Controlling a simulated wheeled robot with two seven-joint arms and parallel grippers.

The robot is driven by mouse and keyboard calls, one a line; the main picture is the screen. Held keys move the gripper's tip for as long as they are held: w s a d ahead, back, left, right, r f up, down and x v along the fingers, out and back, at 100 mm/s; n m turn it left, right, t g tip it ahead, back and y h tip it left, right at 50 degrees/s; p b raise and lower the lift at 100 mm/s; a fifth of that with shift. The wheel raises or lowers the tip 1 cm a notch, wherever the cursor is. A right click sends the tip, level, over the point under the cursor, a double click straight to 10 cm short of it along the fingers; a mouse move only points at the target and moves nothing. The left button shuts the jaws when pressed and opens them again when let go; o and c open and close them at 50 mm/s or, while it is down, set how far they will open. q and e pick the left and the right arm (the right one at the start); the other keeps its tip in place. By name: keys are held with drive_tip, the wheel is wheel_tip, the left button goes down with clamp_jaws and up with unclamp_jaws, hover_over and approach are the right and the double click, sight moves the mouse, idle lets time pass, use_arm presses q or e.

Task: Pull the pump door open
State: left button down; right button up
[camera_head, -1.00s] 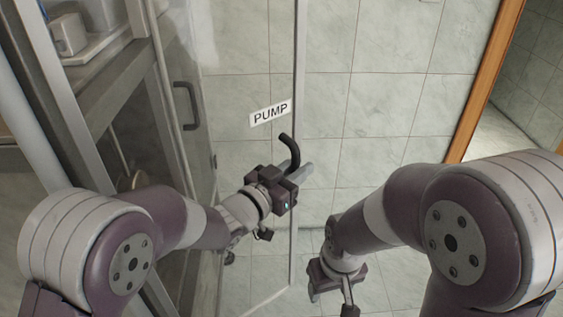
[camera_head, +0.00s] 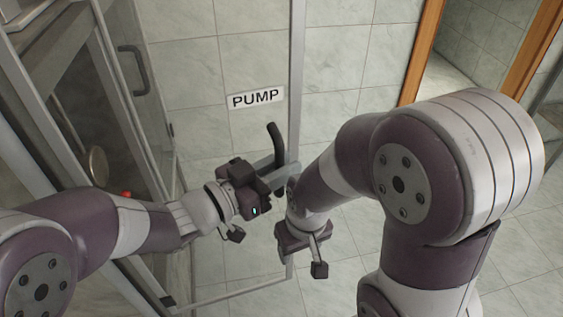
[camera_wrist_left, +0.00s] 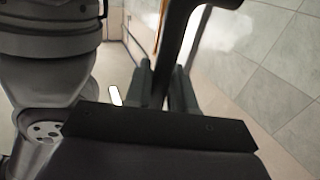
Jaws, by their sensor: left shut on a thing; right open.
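The pump door is a clear glass panel with a thin grey frame (camera_head: 297,70) and a white PUMP label (camera_head: 256,98). It stands out at an angle from the cabinet, with tiles showing through it. Its black curved handle (camera_head: 274,140) is near the free edge. My left gripper (camera_head: 270,177) is shut on the handle's lower part, partly hiding it. In the left wrist view the handle (camera_wrist_left: 178,40) runs down between the fingers of my left gripper (camera_wrist_left: 165,92). My right gripper (camera_head: 301,258) is open and empty, low beside the door's free edge.
A glass-fronted cabinet with another dark handle (camera_head: 137,70) stands at the left. A wood-framed doorway (camera_head: 422,50) is in the tiled wall behind. Tiled floor (camera_head: 345,265) is clear below the door. My right forearm is close to the door's edge.

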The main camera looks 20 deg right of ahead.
use_arm(q)
drive_tip(key=shift+r, duration=0.35)
drive_tip(key=c, duration=1.1)
unclamp_jaws()
drive_tip(key=shift+s+a+f, duration=0.1)
drive_tip(key=shift+a, duration=0.1)
drive_tip(key=shift+a+f, duration=0.15)
drive_tip(key=shift+a, duration=0.05)
drive_tip(key=b+v, duration=0.2)
drive_tip(key=v, duration=1)
drive_tip(key=shift+s+b, duration=0.15)
drive_tip(key=shift+b, duration=0.15)
drive_tip(key=shift+a, duration=0.15)
